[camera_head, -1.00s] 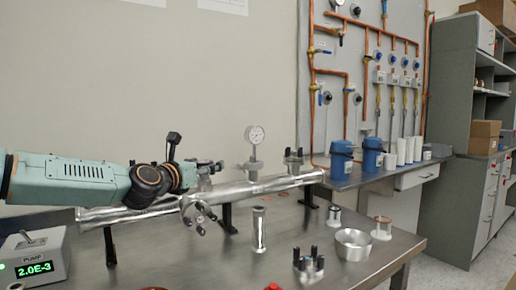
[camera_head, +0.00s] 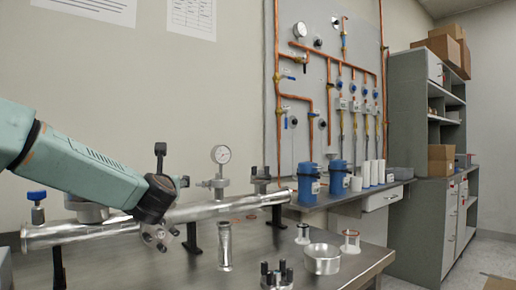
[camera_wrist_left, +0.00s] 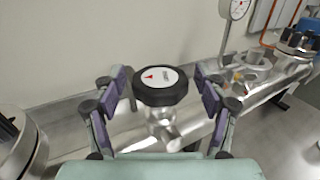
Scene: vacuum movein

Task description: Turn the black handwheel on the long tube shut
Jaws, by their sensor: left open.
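The black handwheel (camera_wrist_left: 160,86), with a white label and a red mark on top, sits on a metal stem above the long tube in the left wrist view. My left gripper (camera_wrist_left: 162,82) is open, with one purple-padded finger on each side of the handwheel. Gaps show between the pads and the wheel. In the head view, the long silvery tube (camera_head: 240,206) lies across the bench, and my left gripper (camera_head: 171,168) is over it. My wrist hides the handwheel there. My right gripper is in neither view.
A pressure gauge (camera_head: 221,155) stands on the tube right of my gripper. A blue-knobbed valve (camera_head: 37,196) is at the far left. A short metal tube (camera_head: 225,246) and a metal ring (camera_head: 322,259) stand in front on the bench (camera_head: 345,280).

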